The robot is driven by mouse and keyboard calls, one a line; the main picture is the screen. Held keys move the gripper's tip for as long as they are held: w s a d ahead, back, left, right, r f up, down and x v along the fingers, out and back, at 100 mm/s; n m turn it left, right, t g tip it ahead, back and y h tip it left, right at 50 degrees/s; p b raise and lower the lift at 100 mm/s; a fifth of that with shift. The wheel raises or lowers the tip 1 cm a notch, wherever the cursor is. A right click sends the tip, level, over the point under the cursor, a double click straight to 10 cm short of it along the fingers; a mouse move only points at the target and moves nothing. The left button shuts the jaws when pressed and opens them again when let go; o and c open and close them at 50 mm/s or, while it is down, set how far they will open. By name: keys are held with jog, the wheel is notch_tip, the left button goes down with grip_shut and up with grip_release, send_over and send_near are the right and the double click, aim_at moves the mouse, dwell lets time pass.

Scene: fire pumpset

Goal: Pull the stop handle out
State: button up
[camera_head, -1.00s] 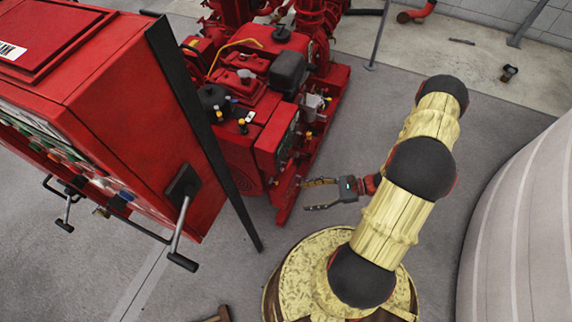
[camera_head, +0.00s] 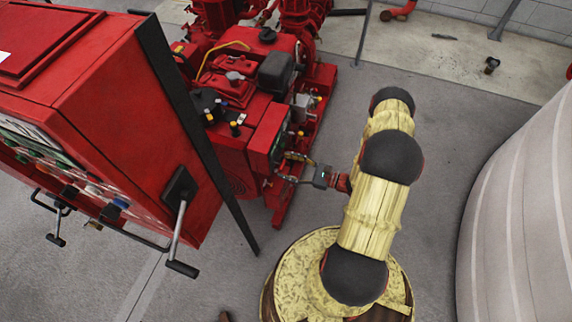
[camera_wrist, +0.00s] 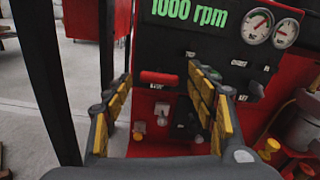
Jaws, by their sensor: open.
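The dark control panel (camera_wrist: 215,45) on the red engine fills the upper middle of the wrist view. A short red horizontal handle (camera_wrist: 158,77) sticks out of it below the green "1000 rpm" display; it looks like the stop handle, but I cannot read a label. My gripper (camera_wrist: 163,82) is open and empty, with its yellow-padded fingers spread left and right of the red handle in the picture. I cannot tell how deep the handle sits between them. In the head view my gripper (camera_head: 286,168) is close to the engine's panel side, and the handle is not discernible.
Two round gauges (camera_wrist: 271,29) sit at the panel's upper right, with small knobs (camera_wrist: 162,112) below the handle. A large red cabinet (camera_head: 95,100) and its black post (camera_head: 190,120) stand left of my arm. A pale rounded tank (camera_head: 525,220) is at the right.

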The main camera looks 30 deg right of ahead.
aim_at(280, 164)
jog(key=shift+x, duration=1.1)
jog(key=shift+c, duration=1)
grip_shut()
